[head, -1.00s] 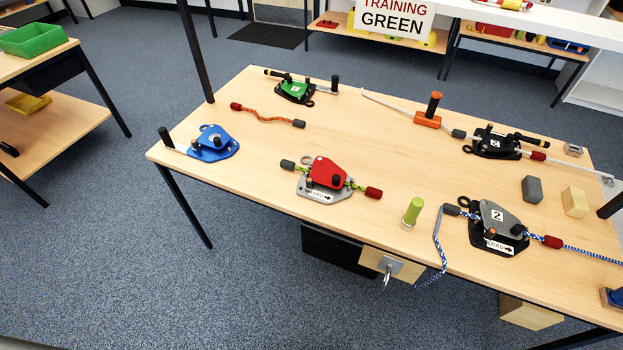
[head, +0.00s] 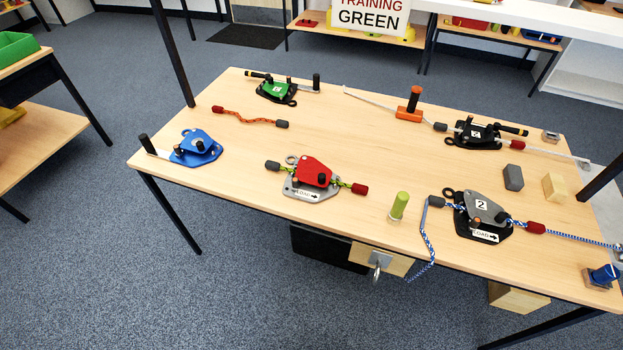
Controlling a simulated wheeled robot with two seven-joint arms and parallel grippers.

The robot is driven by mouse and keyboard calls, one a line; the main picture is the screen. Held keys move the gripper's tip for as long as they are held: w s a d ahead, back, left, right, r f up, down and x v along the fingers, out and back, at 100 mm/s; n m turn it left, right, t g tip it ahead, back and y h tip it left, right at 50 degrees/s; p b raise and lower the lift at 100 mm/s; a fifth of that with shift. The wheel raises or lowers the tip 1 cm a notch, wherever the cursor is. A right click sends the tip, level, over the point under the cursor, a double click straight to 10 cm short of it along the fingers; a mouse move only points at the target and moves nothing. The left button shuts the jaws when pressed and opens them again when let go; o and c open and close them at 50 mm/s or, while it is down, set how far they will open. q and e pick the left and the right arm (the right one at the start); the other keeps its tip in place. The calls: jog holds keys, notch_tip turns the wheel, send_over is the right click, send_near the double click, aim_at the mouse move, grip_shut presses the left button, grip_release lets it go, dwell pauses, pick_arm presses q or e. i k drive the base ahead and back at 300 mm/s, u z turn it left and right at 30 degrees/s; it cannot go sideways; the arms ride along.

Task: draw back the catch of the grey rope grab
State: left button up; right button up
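The grey rope grab (head: 484,212) lies on the front right of the table, a grey top plate marked 2 on a black base with a "LOAD" arrow label. A blue and white rope (head: 570,238) runs through it, between a grey end sleeve on its left and a red sleeve (head: 536,227) on its right. Its rope tail hangs over the front table edge. Small dark knobs show on the grab; I cannot tell which one is the catch. Neither of my grippers shows in the head view.
On the table (head: 330,115) are a red grab (head: 312,172), a blue one (head: 197,146), a green one (head: 278,90) and a black one (head: 476,134). A green peg (head: 399,206), grey block (head: 513,178) and wooden block (head: 554,187) stand near the grey grab.

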aim_at(295, 182)
jog(key=u, duration=0.5)
jog(key=k, duration=1.2)
jog(key=z, duration=0.35)
jog(key=i, duration=0.65)
jog(key=z, duration=0.45)
jog(key=i, duration=0.85)
jog(key=u, duration=0.4)
